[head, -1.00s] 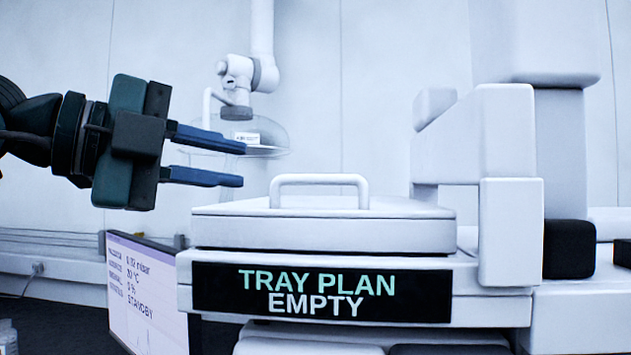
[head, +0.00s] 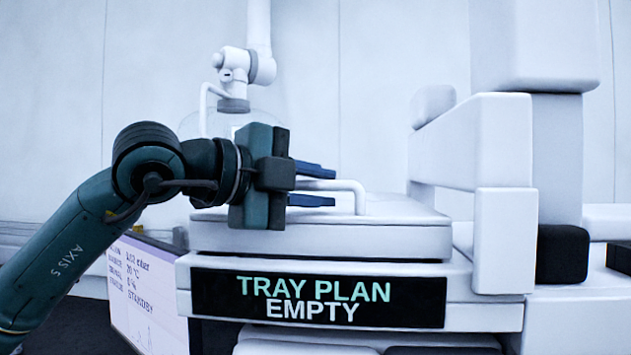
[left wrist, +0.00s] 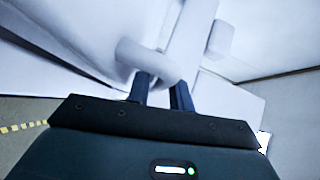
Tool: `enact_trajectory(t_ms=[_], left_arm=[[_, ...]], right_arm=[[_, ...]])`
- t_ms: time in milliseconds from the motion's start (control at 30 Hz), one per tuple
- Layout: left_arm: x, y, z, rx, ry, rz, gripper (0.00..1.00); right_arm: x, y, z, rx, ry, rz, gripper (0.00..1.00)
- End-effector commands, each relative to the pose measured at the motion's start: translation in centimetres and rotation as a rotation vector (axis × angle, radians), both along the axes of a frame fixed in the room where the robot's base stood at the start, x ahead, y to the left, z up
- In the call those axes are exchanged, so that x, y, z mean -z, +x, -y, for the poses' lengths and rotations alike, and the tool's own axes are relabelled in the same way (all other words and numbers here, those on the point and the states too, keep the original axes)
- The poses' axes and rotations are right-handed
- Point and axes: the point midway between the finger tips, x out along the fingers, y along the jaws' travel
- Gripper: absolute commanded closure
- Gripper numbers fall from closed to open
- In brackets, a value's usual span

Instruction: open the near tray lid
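The near tray lid (head: 330,238) is a flat white slab lying shut on the tray housing, above a black panel reading "TRAY PLAN EMPTY". Its white bar handle (head: 361,196) stands on top, its left part hidden behind my gripper. My left gripper (head: 335,186) is open at the handle, one blue finger higher and one lower than the bar in the head view. In the left wrist view the handle (left wrist: 150,58) lies right at the fingertips (left wrist: 160,80); I cannot tell whether they touch it. My right gripper is not in view.
A white instrument block (head: 505,220) stands close at the lid's right. A status screen (head: 145,290) is at the lower left, behind my left arm. A white jointed extraction arm (head: 235,75) hangs behind. The space above the lid is open.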

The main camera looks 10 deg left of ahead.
Motion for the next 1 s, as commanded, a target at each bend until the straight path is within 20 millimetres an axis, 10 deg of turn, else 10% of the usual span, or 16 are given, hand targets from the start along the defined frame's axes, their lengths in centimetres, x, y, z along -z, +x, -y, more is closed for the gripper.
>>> enact_trajectory(t_ms=[500,1000], left_arm=[[0.02,0.00,0.01,0.000,0.000,0.000,1.00],[-0.30,0.04,0.02,0.000,0.001,-0.011,1.00]], right_arm=[[0.09,-0.01,-0.02,-0.002,-0.001,0.000,1.00],[-0.22,-0.02,-0.02,-0.003,-0.004,0.000,1.00]])
